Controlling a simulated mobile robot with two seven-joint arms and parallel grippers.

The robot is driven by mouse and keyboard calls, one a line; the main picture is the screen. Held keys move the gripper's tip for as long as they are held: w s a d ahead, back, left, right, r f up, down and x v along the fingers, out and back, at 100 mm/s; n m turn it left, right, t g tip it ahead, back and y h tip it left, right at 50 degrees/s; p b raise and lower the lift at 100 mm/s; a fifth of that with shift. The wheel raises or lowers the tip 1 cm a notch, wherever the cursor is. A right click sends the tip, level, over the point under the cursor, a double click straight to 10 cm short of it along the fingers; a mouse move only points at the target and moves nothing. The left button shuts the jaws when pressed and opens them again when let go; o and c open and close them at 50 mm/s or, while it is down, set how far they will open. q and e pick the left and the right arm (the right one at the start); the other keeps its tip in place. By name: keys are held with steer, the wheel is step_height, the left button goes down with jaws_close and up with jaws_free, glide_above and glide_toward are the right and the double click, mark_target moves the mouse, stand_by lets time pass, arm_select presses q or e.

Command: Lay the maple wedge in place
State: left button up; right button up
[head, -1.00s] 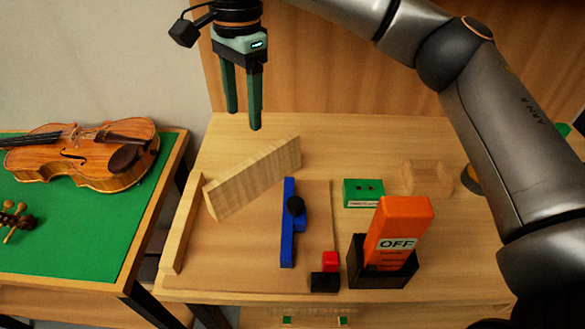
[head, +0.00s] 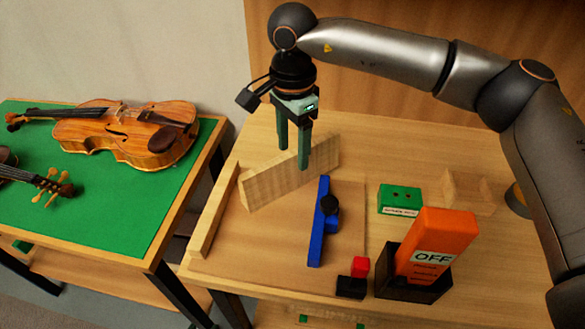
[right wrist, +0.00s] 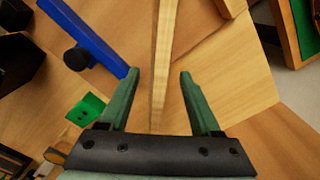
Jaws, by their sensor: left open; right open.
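The maple wedge (head: 275,184), a long pale wooden piece, stands on edge at a slant on the brown board (head: 262,245) on the bench. My right gripper (head: 294,158) is open and points down at the wedge's top edge. In the right wrist view the wedge (right wrist: 164,60) runs between the two open fingers (right wrist: 158,75), with a gap on each side. A blue bar (head: 318,225) with a black knob stands right of the wedge. A pale wooden strip (head: 214,212) runs along the board's left edge. My left gripper is not in view.
An orange block marked OFF (head: 440,238) stands in a black holder (head: 412,290) at the right. A green box (head: 400,196), a red block (head: 360,265) and a pale block (head: 468,188) are nearby. Violins lie on a green-topped table (head: 110,215) at the left.

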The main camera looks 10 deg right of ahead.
steer(key=shift+f, duration=0.9)
jaws_close()
steer(key=shift+r, duration=0.1)
